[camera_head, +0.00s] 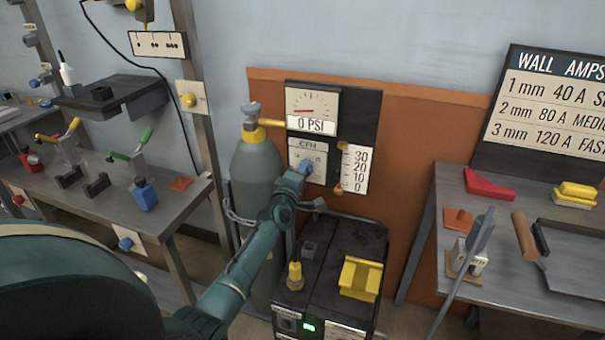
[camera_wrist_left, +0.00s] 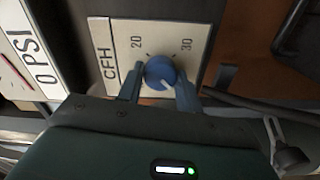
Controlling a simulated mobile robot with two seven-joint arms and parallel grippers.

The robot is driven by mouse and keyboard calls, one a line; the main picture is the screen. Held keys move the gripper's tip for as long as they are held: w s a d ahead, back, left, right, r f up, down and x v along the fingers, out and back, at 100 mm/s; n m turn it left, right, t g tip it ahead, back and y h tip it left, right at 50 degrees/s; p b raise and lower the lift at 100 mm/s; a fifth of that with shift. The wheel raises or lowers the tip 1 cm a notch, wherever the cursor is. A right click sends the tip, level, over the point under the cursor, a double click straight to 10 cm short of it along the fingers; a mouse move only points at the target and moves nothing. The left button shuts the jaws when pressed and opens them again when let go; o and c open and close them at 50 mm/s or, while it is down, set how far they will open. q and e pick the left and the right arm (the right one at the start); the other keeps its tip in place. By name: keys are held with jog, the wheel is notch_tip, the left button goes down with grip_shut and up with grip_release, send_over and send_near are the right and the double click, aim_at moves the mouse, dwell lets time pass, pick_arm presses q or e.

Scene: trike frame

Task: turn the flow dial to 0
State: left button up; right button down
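The blue flow dial (camera_wrist_left: 160,73) sits on the white CFH plate (camera_wrist_left: 188,24), with 20 and 30 readable beside it. A pale line on the dial points toward the picture's lower right; the rest of the scale is hidden. My left gripper (camera_wrist_left: 161,82) has a finger on each side of the dial, and both appear to touch it. In the head view, my left gripper (camera_head: 304,168) reaches the CFH plate (camera_head: 308,148) from below and covers part of it. My right gripper is not in view.
A pressure gauge (camera_head: 312,103) reading 0 PSI is above the plate. A 30-to-0 scale (camera_head: 355,168) stands to its right. A grey-green cylinder (camera_head: 257,165) is close on the left. A black machine with a yellow block (camera_head: 360,278) stands below. Benches flank both sides.

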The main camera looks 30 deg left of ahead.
pick_arm(q)
jog(key=o, duration=0.4)
jog(key=shift+s, duration=0.1)
jog(key=p+v, duration=0.3)
jog(key=v, duration=1)
jog(key=shift+d, duration=0.1)
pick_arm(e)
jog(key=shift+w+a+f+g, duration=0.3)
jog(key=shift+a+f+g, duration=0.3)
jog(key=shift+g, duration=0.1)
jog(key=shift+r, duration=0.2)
